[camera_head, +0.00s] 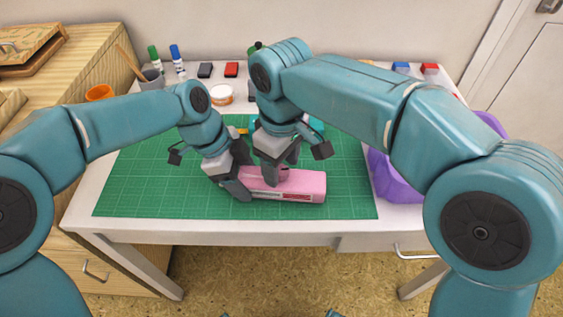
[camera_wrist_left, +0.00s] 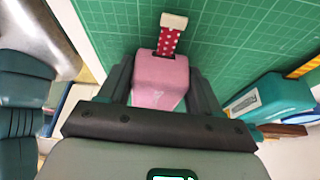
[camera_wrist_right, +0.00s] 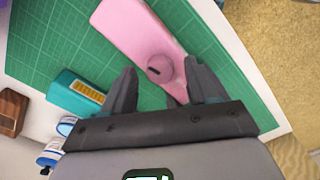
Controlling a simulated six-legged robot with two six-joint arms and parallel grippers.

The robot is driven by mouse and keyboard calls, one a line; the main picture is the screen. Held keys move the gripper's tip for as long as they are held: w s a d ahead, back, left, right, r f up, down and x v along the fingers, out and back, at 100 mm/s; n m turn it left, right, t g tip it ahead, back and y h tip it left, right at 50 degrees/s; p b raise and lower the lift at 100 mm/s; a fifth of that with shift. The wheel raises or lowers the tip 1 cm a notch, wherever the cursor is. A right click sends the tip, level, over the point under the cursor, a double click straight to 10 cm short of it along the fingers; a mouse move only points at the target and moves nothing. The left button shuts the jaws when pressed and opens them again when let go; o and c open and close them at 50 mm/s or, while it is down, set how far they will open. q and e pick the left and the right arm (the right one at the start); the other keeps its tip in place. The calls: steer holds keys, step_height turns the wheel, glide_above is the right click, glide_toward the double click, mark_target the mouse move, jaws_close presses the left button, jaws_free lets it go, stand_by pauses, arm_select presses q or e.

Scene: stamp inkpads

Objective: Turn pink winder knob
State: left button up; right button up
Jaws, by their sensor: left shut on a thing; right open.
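The pink winder (camera_head: 308,184) is a long box lying on the green cutting mat (camera_head: 140,190). A red dotted strip with a white end piece sticks out of it in the left wrist view (camera_wrist_left: 168,42). My left gripper (camera_head: 240,184) is shut on the winder's body, one finger on each side (camera_wrist_left: 160,85). The round pink knob (camera_wrist_right: 159,68) stands on the winder's face in the right wrist view. My right gripper (camera_head: 277,178) is open above the winder; the knob lies between its fingertips (camera_wrist_right: 162,78), with no clear contact. In the head view the gripper hides the knob.
A teal device (camera_wrist_right: 76,94) lies on the mat behind the winder. A purple bin (camera_head: 400,180) stands at the right. Inkpads (camera_head: 231,69), a white tub (camera_head: 221,96), marker bottles (camera_head: 178,60) and a cup (camera_head: 152,78) line the back. The mat's front left is clear.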

steer(key=shift+f, duration=0.25)
steer(key=shift+c, duration=0.3)
steer(key=c, duration=1)
